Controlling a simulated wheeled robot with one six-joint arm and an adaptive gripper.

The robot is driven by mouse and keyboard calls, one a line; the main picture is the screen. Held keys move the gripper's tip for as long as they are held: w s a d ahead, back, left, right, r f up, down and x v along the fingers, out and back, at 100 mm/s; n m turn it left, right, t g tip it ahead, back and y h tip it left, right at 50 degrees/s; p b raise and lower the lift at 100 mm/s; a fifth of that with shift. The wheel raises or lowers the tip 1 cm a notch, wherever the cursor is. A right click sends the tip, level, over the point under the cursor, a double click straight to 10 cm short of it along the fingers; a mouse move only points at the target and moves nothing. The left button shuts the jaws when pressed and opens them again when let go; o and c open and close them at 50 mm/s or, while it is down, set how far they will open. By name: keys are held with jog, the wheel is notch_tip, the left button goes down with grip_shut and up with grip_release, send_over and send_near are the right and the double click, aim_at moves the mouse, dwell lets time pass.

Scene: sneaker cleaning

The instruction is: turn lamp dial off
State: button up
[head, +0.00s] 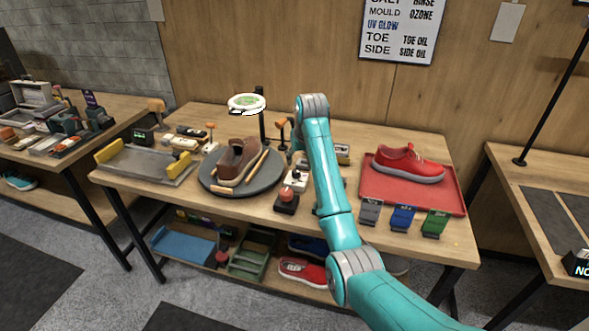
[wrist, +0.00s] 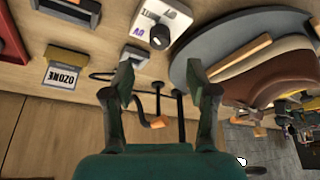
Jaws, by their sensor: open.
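A white box marked "UV" in the wrist view (wrist: 172,16) carries a round black dial (wrist: 160,37). The white box also shows in the head view (head: 296,180), left of my arm on the table. My gripper (wrist: 160,80) is open, with the dial beyond its fingertips and nothing between them. In the head view my gripper is mostly hidden behind my arm. A ring lamp (head: 246,103) with a green centre stands on a black post behind the turntable. I cannot read the dial's setting.
A brown shoe (head: 238,160) sits on the round grey turntable (head: 210,184), with wooden-handled tools beside it. A red sneaker (head: 408,162) sits on a red tray (head: 374,188) at the right. A red-topped button box (head: 287,200) stands near the front edge.

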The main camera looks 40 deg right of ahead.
aim_at(296, 171)
jog(key=x, duration=0.8)
grip_shut()
